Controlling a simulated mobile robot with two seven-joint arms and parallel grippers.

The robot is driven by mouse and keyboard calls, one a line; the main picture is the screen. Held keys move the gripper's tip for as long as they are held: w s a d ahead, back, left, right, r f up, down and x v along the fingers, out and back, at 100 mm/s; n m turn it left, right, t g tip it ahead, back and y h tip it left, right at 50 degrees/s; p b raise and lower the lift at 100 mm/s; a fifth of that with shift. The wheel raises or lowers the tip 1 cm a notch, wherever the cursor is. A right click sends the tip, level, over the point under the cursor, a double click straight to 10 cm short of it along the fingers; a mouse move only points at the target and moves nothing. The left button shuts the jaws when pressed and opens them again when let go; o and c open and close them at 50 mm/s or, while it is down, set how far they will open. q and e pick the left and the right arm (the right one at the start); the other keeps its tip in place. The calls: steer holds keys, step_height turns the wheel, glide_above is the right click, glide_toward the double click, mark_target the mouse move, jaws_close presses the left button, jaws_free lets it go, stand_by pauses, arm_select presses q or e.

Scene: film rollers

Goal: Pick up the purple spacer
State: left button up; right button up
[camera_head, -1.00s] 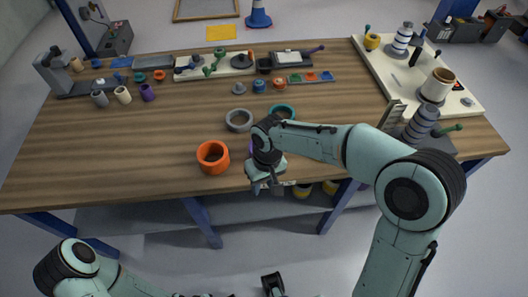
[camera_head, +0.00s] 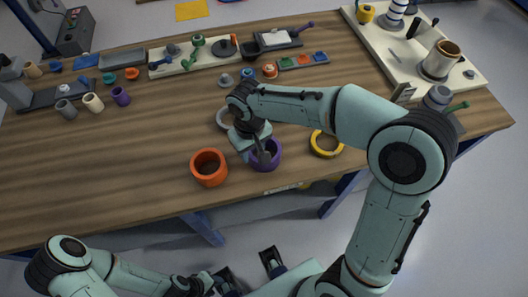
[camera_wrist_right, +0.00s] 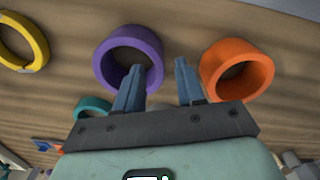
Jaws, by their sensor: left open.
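The purple spacer (camera_head: 274,157) is a thick ring near the table's front edge, right of an orange ring; it also shows in the right wrist view (camera_wrist_right: 104,55). My right gripper (camera_head: 259,158) is over it in the head view. In the right wrist view my right gripper (camera_wrist_right: 160,66) is open and empty; its left finger overlaps the spacer's lower right wall and its right finger shows between the purple and orange rings. I cannot tell whether the left finger touches or enters the spacer. My left gripper (camera_head: 247,268) is open and empty, low in front of the table.
The orange ring (camera_head: 208,177) stands close by on the left, a yellow ring (camera_head: 326,153) on the right. A grey ring (camera_head: 222,119) lies behind, partly hidden by my right arm. A small purple cylinder (camera_head: 121,96) stands at the far left. The table's front left is clear.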

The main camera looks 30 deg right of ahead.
mark_target(252, 155)
steer(key=f, duration=0.4)
steer(key=w+f, duration=0.1)
steer(key=f, duration=0.2)
steer(key=shift+d, duration=0.15)
jaws_close()
